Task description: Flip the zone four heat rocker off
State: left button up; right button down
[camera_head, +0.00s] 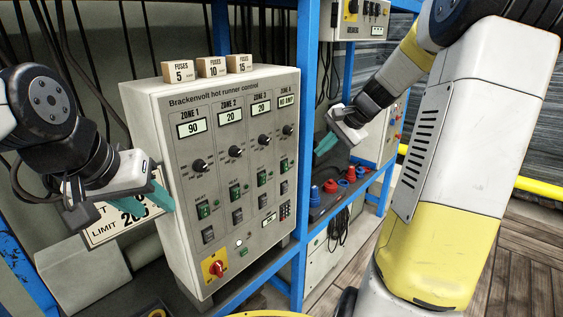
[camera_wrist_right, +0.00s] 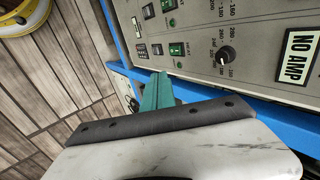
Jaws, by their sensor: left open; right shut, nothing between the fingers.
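The grey hot runner control cabinet (camera_head: 215,120) has four zone columns. The zone four heat rocker (camera_head: 285,168) is a small green-lit rocker below the zone four knob (camera_head: 287,135). In the right wrist view the rocker (camera_wrist_right: 177,49) shows green beside the knob (camera_wrist_right: 224,55), with the "NO AMP" display (camera_wrist_right: 298,57) further right. My right gripper (camera_head: 325,144) is shut and empty, right of the cabinet and apart from the rocker. Its teal fingers (camera_wrist_right: 158,92) show below the rocker in the wrist view. My left gripper (camera_head: 122,204) is open and empty by the cabinet's left side.
Three fuse boxes (camera_head: 211,66) stand on the cabinet top. A blue post (camera_head: 308,90) rises at the cabinet's right. Red and blue connectors (camera_head: 331,186) sit on the right shelf. A red rotary switch on a yellow plate (camera_head: 216,268) is low on the panel.

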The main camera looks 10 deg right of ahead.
aim_at(288, 167)
jog(key=shift+w+a+r+x, duration=0.2)
jog(key=shift+w+r+x, duration=0.05)
jog(key=shift+x, duration=2)
jog(key=shift+w+a+r+x, duration=0.15)
jog(key=shift+w+r+x, duration=0.05)
jog(key=shift+x, duration=2)
jog(key=shift+w+a+r+x, duration=0.2)
jog(key=shift+w+r+x, duration=0.05)
jog(key=shift+x, duration=2)
jog(key=shift+w+a+f, duration=0.1)
jog(key=shift+w+f, duration=0.05)
jog(key=shift+r, duration=0.8)
